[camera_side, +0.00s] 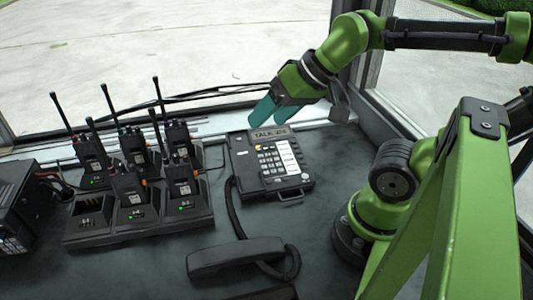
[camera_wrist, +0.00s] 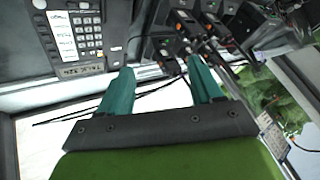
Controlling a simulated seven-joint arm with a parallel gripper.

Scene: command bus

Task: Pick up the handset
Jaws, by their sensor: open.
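The black handset (camera_side: 236,257) lies on the dark counter near the front in the side view, in front of the desk phone (camera_side: 268,163). A black cord (camera_side: 234,210) runs from the phone's left side toward it. My gripper (camera_side: 262,118) is at the back edge of the phone, above it near the window, well away from the handset. Its two teal fingers are apart, with nothing between them. In the wrist view the gripper (camera_wrist: 160,82) is open, with the phone (camera_wrist: 75,38) at the upper left. I do not make out the handset in the wrist view.
A charging rack (camera_side: 140,228) with several upright radios stands left of the phone, their antennas sticking up. A black box (camera_side: 18,215) is at the far left. Window frames border the counter at the back and right. Bare counter (camera_side: 325,235) lies right of the handset.

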